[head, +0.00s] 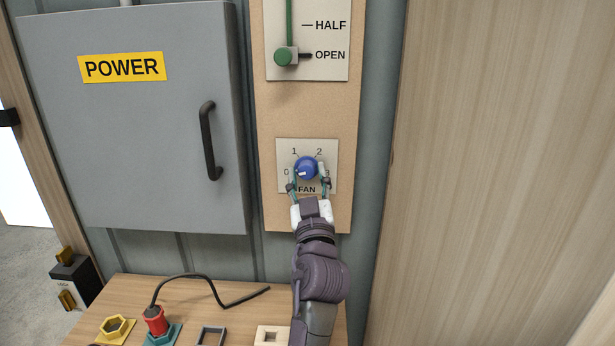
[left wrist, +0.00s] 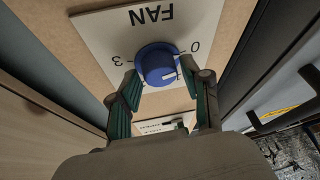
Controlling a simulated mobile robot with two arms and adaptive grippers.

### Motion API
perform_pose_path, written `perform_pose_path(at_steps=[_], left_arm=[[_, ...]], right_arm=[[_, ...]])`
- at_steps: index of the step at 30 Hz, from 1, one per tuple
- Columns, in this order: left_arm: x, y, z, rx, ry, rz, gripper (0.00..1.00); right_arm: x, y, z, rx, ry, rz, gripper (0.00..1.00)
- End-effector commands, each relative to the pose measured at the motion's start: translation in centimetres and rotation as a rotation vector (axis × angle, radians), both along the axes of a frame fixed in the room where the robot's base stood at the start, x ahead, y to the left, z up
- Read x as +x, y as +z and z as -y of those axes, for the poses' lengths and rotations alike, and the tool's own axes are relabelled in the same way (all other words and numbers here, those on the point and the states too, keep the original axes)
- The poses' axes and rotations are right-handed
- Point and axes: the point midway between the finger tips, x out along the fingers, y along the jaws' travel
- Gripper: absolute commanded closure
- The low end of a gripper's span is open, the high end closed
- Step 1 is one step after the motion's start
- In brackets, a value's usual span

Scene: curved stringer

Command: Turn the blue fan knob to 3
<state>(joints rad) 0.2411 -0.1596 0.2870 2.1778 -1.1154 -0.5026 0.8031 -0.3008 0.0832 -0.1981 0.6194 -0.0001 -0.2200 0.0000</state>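The blue fan knob (head: 306,166) sits on a white plate (head: 328,147) marked 0, 1, 2, 3 and FAN. The knob (left wrist: 155,62) also shows in the left wrist view, upside down, with the mark toward the 0 side. My left gripper (head: 308,174) reaches up from below with one finger on each side of the knob. The fingers look open, with their tips beside the knob's lower edges; any contact is hard to tell. My right gripper is not in view.
Above the knob is a green slider handle (head: 285,56) at OPEN. A grey POWER cabinet (head: 130,150) with a black handle (head: 210,140) stands left. A wooden panel (head: 490,170) stands right. Below is a bench (head: 240,300) with a red plug (head: 155,321) and several sockets.

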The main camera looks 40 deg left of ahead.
Motion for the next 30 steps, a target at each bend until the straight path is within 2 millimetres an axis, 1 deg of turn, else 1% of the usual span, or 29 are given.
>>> perform_pose_path(at_steps=[1,6,7,14,20,26,30], left_arm=[[0.0,0.0,0.0,0.0,0.0,0.0,0.65],[0.0,0.0,0.0,0.0,0.0,0.0,0.94],[0.0,0.0,0.0,0.0,0.0,0.0,0.97],[0.0,0.1,0.0,0.017,0.0,-0.014,0.97],[-0.1,0.2,-0.1,0.084,0.0,-0.07,0.97],[-0.2,0.4,-0.2,0.204,0.001,-0.171,0.97],[-0.2,0.5,-0.2,0.306,0.001,-0.256,0.97]], right_arm=[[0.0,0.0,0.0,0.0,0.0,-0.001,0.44],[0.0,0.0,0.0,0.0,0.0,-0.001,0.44],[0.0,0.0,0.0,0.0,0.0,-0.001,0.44],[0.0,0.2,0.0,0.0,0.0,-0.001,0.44],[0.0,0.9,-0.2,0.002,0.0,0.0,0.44],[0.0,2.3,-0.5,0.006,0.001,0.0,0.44],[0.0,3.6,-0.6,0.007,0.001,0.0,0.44]])
